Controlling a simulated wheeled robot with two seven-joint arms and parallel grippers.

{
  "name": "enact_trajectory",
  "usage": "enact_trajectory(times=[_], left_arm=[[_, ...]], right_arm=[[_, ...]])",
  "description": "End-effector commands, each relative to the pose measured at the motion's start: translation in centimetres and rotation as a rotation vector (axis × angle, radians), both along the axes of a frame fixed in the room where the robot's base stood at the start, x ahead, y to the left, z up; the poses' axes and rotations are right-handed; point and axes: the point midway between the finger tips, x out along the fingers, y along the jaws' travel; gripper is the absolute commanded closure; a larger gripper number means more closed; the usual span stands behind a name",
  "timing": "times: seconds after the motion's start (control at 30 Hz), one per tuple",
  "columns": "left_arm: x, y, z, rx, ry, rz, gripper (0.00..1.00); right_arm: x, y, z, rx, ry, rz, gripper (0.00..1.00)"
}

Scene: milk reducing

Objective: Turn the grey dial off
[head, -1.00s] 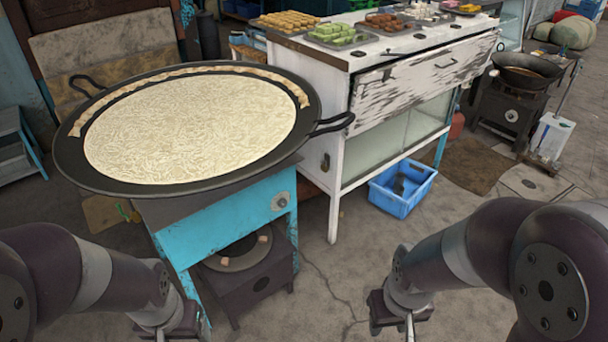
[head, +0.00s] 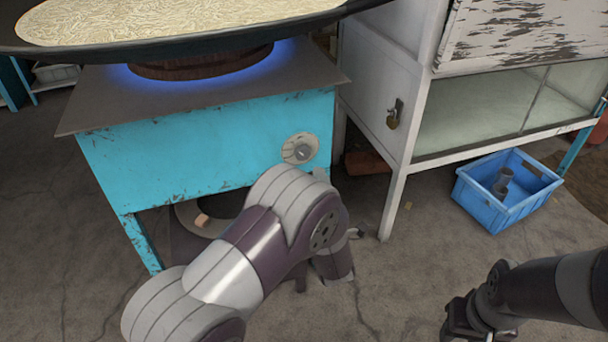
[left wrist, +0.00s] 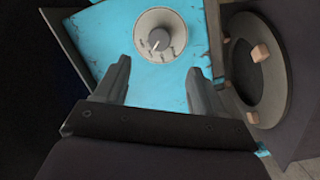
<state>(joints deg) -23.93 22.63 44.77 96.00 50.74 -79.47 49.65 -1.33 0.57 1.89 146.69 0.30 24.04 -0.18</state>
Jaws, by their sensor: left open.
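The grey dial (head: 300,149) sits on a round pale plate on the front of the blue stove (head: 200,145). The dial also shows in the left wrist view (left wrist: 158,40), with small markings around its knob. My left gripper (left wrist: 160,75) is open and empty, its two fingers pointing toward the dial and apart from it. In the head view my left arm reaches up below the dial, and its fingers are hard to make out. A blue flame glows under the big pan (head: 180,45) on the stove. My right gripper (head: 460,325) is low at the right, and its fingers are unclear.
A white cabinet (head: 400,60) with a padlock stands right of the stove. A blue crate (head: 490,220) holding dark cups is on the floor beside it. A dark burner ring (left wrist: 275,105) sits below the stove.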

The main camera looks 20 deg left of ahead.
Motion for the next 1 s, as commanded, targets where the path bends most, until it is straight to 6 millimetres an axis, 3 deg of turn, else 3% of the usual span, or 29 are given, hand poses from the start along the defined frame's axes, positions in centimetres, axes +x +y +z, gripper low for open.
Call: enact_trajectory(times=[0.2, 0.4, 0.77, 0.8, 0.97, 1.0], left_arm=[[5.1, 2.6, -0.5, -0.001, 0.0, 0.003, 0.31], [8.6, 4.2, -0.2, 0.001, 0.001, -0.001, 0.31], [9.8, 4.7, 0.2, 0.003, 0.003, -0.003, 0.31], [9.8, 4.7, 0.2, 0.003, 0.004, -0.002, 0.34], [9.8, 4.7, 0.2, 0.002, 0.004, -0.003, 0.86], [9.8, 4.7, 0.2, 0.002, 0.004, -0.003, 0.87]], right_arm=[[0.0, 0.0, -2.6, 0.0, 0.0, 0.0, 0.57], [0.0, 0.0, -3.9, 0.0, 0.001, 0.0, 0.57], [0.0, 0.0, -4.1, 0.0, 0.001, 0.0, 0.57], [0.0, 0.0, -4.1, 0.0, 0.001, 0.0, 0.57], [0.0, 0.0, -4.1, 0.0, 0.001, 0.0, 0.57], [0.0, 0.0, -4.1, 0.0, 0.001, 0.0, 0.57]])
